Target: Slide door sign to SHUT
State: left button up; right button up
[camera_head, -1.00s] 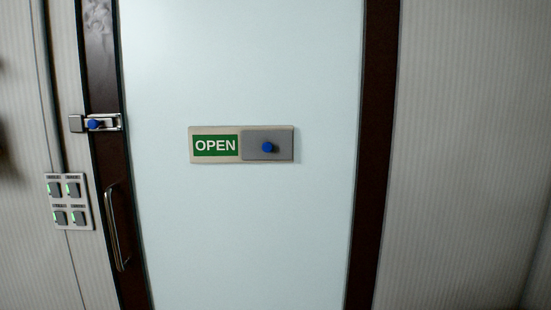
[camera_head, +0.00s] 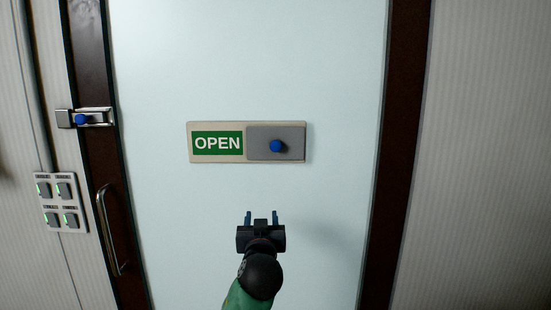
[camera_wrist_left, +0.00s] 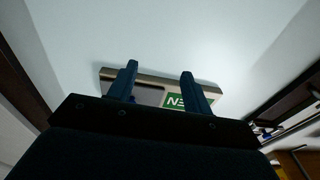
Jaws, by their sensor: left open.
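The door sign (camera_head: 190,158) is a beige plate on the pale door panel. Its left half shows the green OPEN field (camera_head: 217,143). A grey slider (camera_head: 259,153) with a blue knob (camera_head: 276,146) covers the right half. My left gripper (camera_head: 261,215) is below the sign, apart from it, with its two fingers pointing up and open, nothing between them. In the left wrist view, the fingers (camera_wrist_left: 162,85) stand in front of the sign, with part of the green field (camera_wrist_left: 176,102) seen between them. My right gripper is not in view.
The door (camera_head: 330,80) has dark brown side frames. A latch with a blue knob (camera_head: 82,119), a metal handle (camera_head: 106,230) and a switch panel with several lit switches (camera_head: 60,203) are at the left. The panel around the sign is clear.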

aim_at(275, 148)
pick_arm(q)
jog(key=d+r+t, duration=0.3)
jog(key=d+r, duration=0.1)
jog(key=r, duration=0.9)
jog(key=shift+m+h, duration=0.3)
jog(key=p+x, duration=0.1)
jog(key=x, duration=0.1)
jog(key=p+x, duration=0.1)
jog(key=x, duration=0.2)
jog(key=p+x, duration=0.1)
jog(key=x, duration=0.1)
jog(key=shift+w+a+r, duration=0.25)
jog(key=shift+w+r, duration=0.05)
jog(key=shift+w, duration=0.35)
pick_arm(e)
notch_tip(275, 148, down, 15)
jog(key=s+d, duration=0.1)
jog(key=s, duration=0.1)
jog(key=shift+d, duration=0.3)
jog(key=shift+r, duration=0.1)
pick_arm(q)
grip_shut()
